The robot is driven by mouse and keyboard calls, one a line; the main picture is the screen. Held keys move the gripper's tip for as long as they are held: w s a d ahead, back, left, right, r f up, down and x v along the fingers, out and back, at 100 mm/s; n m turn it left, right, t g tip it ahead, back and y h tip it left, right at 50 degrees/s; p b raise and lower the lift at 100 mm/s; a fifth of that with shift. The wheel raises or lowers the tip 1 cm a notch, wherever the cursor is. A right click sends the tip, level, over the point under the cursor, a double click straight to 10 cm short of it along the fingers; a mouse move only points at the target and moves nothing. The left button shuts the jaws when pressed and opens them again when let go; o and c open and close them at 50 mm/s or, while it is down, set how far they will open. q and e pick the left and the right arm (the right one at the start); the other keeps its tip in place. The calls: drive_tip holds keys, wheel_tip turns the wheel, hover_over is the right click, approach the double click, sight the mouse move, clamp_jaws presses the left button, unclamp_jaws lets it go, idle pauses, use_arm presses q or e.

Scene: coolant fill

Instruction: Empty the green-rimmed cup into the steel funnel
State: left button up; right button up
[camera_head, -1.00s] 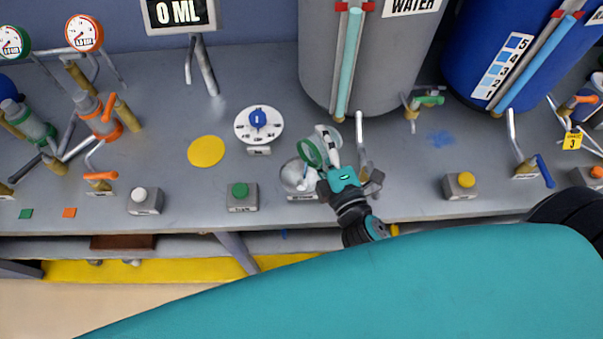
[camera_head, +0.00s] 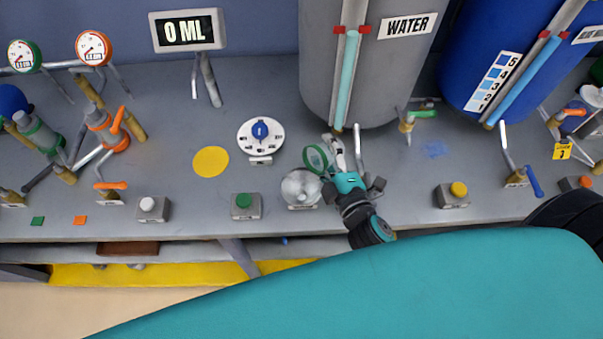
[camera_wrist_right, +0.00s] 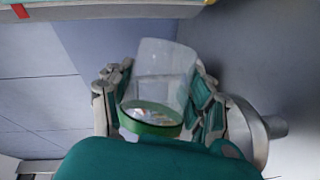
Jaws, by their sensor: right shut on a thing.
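The clear green-rimmed cup (camera_head: 317,158) is between the fingers of my right gripper (camera_head: 345,160), above and behind the steel funnel (camera_head: 301,188) in the head view. In the right wrist view the cup (camera_wrist_right: 158,80) sits between both fingers (camera_wrist_right: 160,105) of the shut gripper, its green rim towards the camera. The cup looks tilted; I cannot tell whether liquid is left in it. In that view the funnel (camera_wrist_right: 246,130) is right of the gripper, apart from the cup. My left gripper is not in view.
A display (camera_head: 187,31) reads 0 ML. A grey WATER tank (camera_head: 370,80) stands behind the gripper, its spout close to it. A green button box (camera_head: 246,206) and a blue-knobbed dial (camera_head: 260,131) are left of the funnel. A yellow disc (camera_head: 210,161) lies on the bench.

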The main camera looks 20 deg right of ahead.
drive_tip(key=shift+d+f, duration=0.1)
drive_tip(key=shift+f, duration=0.1)
drive_tip(key=shift+d, duration=0.1)
drive_tip(key=m+p, duration=0.1)
drive_tip(key=p, duration=0.2)
drive_tip(key=m+g+y+p, duration=0.1)
drive_tip(key=m+p, duration=0.1)
drive_tip(key=p, duration=0.2)
drive_tip(key=m+g+y+p, duration=0.1)
drive_tip(key=m+p, duration=0.1)
drive_tip(key=p, duration=0.2)
drive_tip(key=shift+w+d+r, duration=0.2)
drive_tip(key=shift+w+r, duration=0.1)
drive_tip(key=shift+r, duration=0.1)
drive_tip(key=shift+w+d+f+m+y, duration=0.1)
drive_tip(key=shift+d+f+m+y, duration=0.1)
drive_tip(key=shift+f+m+y, duration=0.15)
drive_tip(key=w+d+f+m+g+y+b, duration=0.1)
drive_tip(key=d+f+m+g+y, duration=0.1)
drive_tip(key=d+f+m+y, duration=0.1)
drive_tip(key=shift+w+d+f+m, duration=0.3)
drive_tip(key=shift+d+f+m, duration=0.25)
drive_tip(key=shift+f+m, duration=0.3)
